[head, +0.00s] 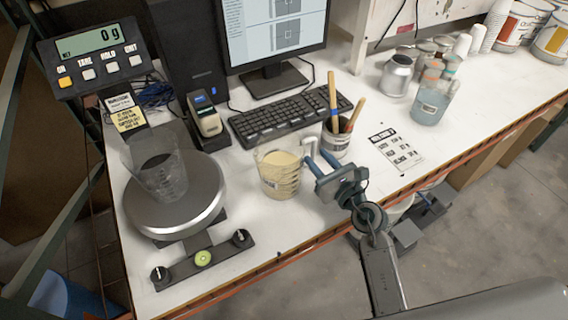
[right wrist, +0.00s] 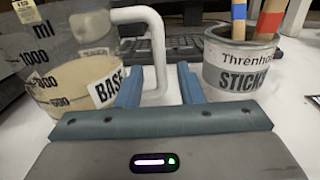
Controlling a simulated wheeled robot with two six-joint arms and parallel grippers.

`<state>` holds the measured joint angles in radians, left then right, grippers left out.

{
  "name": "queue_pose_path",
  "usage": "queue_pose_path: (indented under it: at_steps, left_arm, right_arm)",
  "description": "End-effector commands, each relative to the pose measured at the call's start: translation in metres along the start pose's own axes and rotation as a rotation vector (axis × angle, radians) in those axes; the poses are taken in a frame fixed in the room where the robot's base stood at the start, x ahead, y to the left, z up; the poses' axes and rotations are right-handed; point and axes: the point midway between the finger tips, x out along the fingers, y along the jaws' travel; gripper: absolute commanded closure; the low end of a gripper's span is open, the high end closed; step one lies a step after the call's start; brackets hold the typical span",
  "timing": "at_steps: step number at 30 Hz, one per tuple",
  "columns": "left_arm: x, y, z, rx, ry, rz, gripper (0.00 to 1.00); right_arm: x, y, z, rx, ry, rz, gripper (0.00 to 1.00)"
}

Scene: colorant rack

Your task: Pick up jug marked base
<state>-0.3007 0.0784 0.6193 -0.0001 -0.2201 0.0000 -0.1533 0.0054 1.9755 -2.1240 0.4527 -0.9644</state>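The jug marked base (head: 279,174) is a clear measuring jug part-filled with cream liquid, standing upright on the white bench. In the right wrist view the jug (right wrist: 75,75) fills the left side, with its "BASE" label and white handle (right wrist: 158,45) facing me. My right gripper (head: 320,163) is just right of the jug, low over the bench. Its blue fingers are apart, and the lower handle shows between them in the right wrist view. I cannot tell whether the handle is inside the fingers or just beyond them. My left gripper is not in view.
A pot of sticks (head: 335,145) stands close behind the right gripper. A scale (head: 178,205) reading 0 g holds an empty clear cup (head: 160,177) at left. A keyboard (head: 285,117) lies behind the jug. A printed sheet (head: 396,148) and another jug (head: 431,103) are at right.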

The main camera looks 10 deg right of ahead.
Motion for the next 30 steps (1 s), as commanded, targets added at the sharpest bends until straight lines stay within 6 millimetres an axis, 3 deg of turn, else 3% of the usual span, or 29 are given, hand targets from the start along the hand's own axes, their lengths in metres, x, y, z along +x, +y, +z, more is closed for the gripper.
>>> queue_pose_path:
  at_steps: [6,14,19,20,30]
  left_arm:
    - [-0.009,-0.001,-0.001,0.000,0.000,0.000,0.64]
    - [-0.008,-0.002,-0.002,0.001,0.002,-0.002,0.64]
    - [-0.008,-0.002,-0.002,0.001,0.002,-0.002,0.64]
    - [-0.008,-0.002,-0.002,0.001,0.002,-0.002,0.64]
    - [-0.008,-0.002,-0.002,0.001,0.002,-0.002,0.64]
  right_arm:
    - [0.028,-0.001,0.001,0.001,-0.001,-0.001,0.66]
    - [0.030,-0.001,-0.001,0.000,-0.001,-0.001,0.66]
    - [0.030,-0.001,0.000,0.000,-0.001,-0.001,0.98]
    - [0.030,-0.001,0.000,0.000,-0.001,-0.001,1.00]
    - [0.030,-0.001,-0.001,0.001,0.000,-0.001,1.00]
